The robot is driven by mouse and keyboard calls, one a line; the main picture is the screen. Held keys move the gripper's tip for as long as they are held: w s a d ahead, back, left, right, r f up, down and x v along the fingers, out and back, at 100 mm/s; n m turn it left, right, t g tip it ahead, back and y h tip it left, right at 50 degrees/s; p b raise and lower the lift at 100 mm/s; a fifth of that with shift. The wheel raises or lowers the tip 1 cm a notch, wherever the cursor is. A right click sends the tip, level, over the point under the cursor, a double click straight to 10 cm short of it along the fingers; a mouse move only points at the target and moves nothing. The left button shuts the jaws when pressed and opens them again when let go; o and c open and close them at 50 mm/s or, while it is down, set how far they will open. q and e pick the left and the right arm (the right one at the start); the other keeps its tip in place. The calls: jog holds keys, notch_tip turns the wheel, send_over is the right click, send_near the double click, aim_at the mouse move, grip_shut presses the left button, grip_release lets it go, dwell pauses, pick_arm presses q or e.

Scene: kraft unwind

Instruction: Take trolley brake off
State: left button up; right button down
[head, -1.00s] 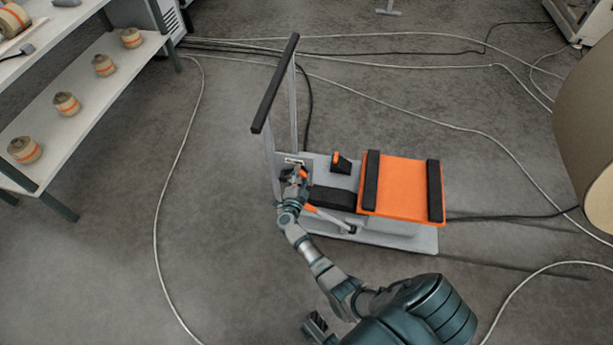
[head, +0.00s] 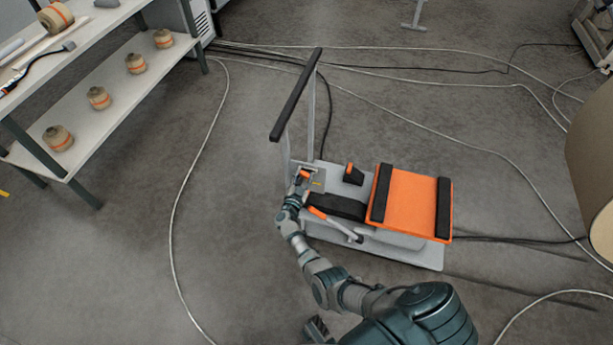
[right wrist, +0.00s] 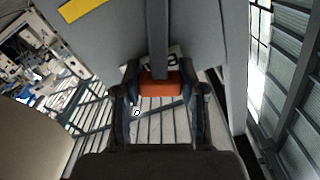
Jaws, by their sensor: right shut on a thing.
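The trolley has a grey base (head: 400,255), an orange top (head: 408,195) with black strips, and a push bar (head: 297,92) at its left end. My right gripper (head: 303,182) is at the base's push-bar end. It is shut on an orange grip, which shows between its fingers in the right wrist view (right wrist: 160,84). A grey bar runs up from this grip there. I take it for the brake lever, partly hidden by the fingers. A dark part of mine (head: 317,328) at the bottom edge may be my left gripper; its jaws cannot be made out.
A second orange-tipped lever (head: 335,224) lies along the near side of the base. An orange-and-black block (head: 353,174) stands on its far side. A shelf (head: 120,100) with several rolls is at left. A large brown roll (head: 592,170) is at right. Cables cross the floor.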

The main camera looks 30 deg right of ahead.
jog(key=shift+w+r, duration=0.2)
jog(key=shift+r, duration=0.1)
jog(key=c, duration=0.9)
grip_release()
jog(key=shift+o, duration=1.3)
jog(key=shift+f, duration=0.2)
jog(key=shift+s+a+f, duration=0.1)
jog(key=shift+s+a, duration=0.05)
jog(key=v, duration=1.1)
jog(key=shift+s+a, duration=0.15)
jog(key=shift+a, duration=0.05)
jog(key=shift+n, duration=0.3)
